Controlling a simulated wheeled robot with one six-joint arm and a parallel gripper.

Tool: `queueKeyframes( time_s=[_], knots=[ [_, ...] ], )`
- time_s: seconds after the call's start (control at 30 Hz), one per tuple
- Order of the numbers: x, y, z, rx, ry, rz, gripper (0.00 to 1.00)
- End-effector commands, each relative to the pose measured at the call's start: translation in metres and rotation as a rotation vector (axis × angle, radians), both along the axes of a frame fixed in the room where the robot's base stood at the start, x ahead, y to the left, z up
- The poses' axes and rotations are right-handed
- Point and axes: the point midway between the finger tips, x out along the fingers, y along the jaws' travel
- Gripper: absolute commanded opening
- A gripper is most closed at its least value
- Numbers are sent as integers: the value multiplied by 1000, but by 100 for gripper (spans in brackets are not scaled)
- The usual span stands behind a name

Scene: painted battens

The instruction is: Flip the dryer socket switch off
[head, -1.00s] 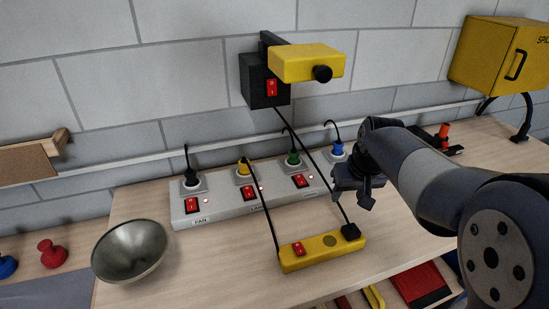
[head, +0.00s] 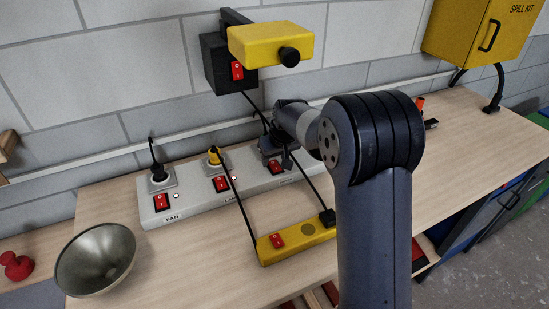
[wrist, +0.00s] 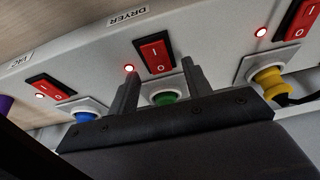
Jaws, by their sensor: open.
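The dryer switch (wrist: 155,55) is a red rocker marked I and 0 on the grey socket strip (head: 192,204), beside the DRYER label (wrist: 127,17). A small red light (wrist: 129,68) glows beside it. A green plug (wrist: 164,97) sits in the dryer socket. My gripper (wrist: 161,84) is open, its two fingers apart around the line of the green plug, with the switch just beyond the tips. I see no clear contact. In the head view the dryer switch (head: 277,168) shows right by my gripper (head: 280,160), while the green plug is hidden there.
Neighbouring switches are the lamp's (head: 221,184), the fan's (head: 162,202) and one by the blue plug (wrist: 86,117). A yellow switch box (head: 290,237) with black cords lies in front. A yellow-and-black wall unit (head: 270,45) hangs above. A metal bowl (head: 97,260) stands left.

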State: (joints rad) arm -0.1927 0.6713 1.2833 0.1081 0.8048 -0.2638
Motion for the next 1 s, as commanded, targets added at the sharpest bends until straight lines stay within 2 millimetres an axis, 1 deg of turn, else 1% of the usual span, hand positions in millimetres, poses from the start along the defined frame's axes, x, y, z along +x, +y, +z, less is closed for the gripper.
queueKeyframes(
  time_s=[0.1, 0.17, 0.47, 1.0],
  knots=[
    [3, 2, -9, 0, 1, 0, 47],
    [4, 2, -11, 0, 0, 0, 47],
    [5, 2, -13, 0, -1, 0, 47],
    [5, 2, -13, 0, 0, 0, 3]
  ],
)
